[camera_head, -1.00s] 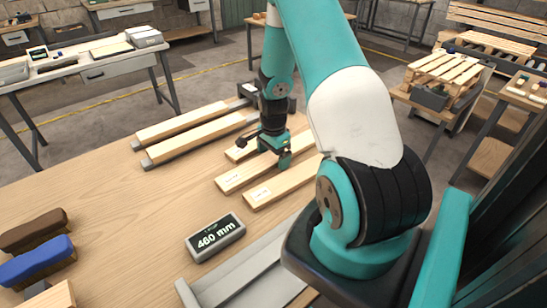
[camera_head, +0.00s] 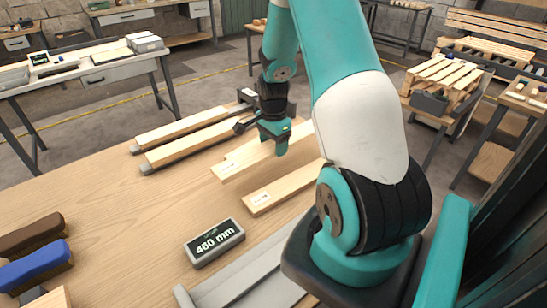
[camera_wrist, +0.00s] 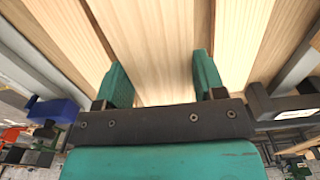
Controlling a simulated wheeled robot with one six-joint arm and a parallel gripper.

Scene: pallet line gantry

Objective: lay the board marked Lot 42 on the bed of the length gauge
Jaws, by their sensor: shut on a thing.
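My gripper (camera_head: 281,145) is shut across a pale wooden board (camera_head: 237,166), which it holds a little above the table. In the wrist view the two teal fingers press on both sides of this board (camera_wrist: 150,45). A small white label shows near its left end, but I cannot read it. Another labelled board (camera_head: 275,193) lies on the table in front of it; its label is also unreadable. The grey bed of the length gauge (camera_head: 235,287) is at the bottom centre, partly hidden by my arm. A display (camera_head: 214,242) reading 460 mm stands beside it.
Two long boards (camera_head: 190,121) lie in grey supports at the back left of the table. A blue brush (camera_head: 38,264) and a brown brush (camera_head: 30,236) lie at the front left. The table between the brushes and the boards is clear.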

